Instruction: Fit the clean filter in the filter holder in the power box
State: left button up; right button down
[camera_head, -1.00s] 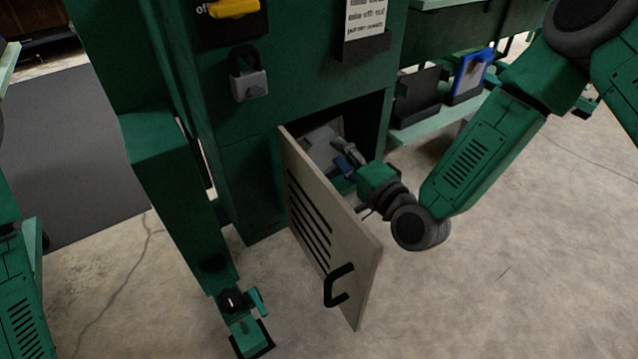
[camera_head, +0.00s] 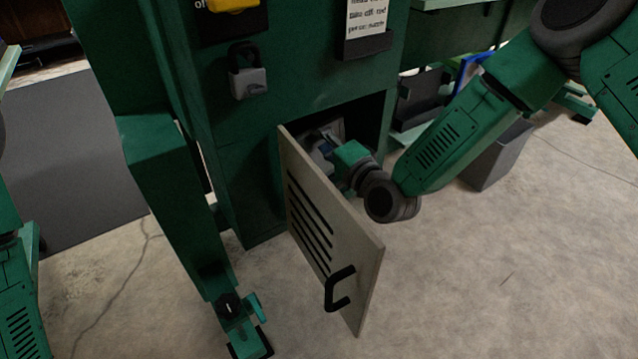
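The power box (camera_head: 235,165) is a green cabinet with a low, dark opening. Its beige door (camera_head: 325,225), with black slots and a black handle, stands open toward me. My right gripper (camera_head: 325,144) is inside the opening, partly hidden by the door and my wrist. Its fingers are too dark and small to tell if they are open or shut. Blue and grey show near them; I cannot tell whether this is a filter. The filter holder cannot be made out. A blue-framed piece (camera_head: 468,68) on the shelf behind is mostly covered by my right arm. My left gripper is out of view.
A grey padlock (camera_head: 248,82) hangs on the cabinet front, with a paper notice (camera_head: 367,16) to its right. A green post (camera_head: 185,200) stands left of the door. A grey bin (camera_head: 497,158) sits behind my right arm. The floor at the right front is clear.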

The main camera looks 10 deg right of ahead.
jog(key=shift+r, duration=0.1)
jog(key=shift+r+p, duration=1.75)
jog(key=shift+r, duration=0.35)
jog(key=p+v, duration=0.3)
jog(key=v, duration=1.3)
jog(key=shift+s, duration=0.1)
